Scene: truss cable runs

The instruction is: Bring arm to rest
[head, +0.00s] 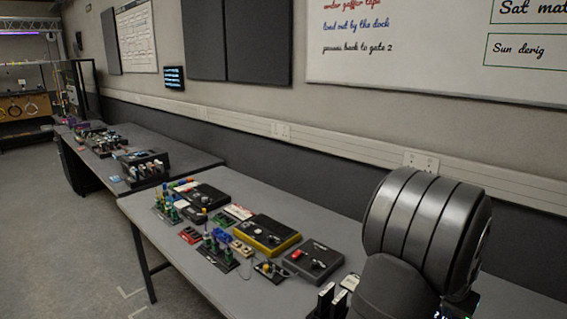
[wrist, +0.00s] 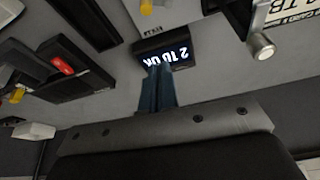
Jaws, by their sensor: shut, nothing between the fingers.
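My gripper (wrist: 158,72) shows in the wrist view as two narrow blue-grey fingers side by side, shut and empty. Their tips overlap the lower edge of a small black box with a lit display (wrist: 167,54), its white characters upside down. I cannot tell whether the fingers touch the box or are above it. In the head view my arm's large grey joint fills the lower right, and my gripper cannot be made out there.
The near grey table (head: 207,279) bears a yellow-edged black box (head: 266,236), a black box with a red part (head: 313,261) and several small coloured parts on stands. A second table (head: 196,160) stands farther left. The wall runs behind. Open floor (head: 85,270) lies left.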

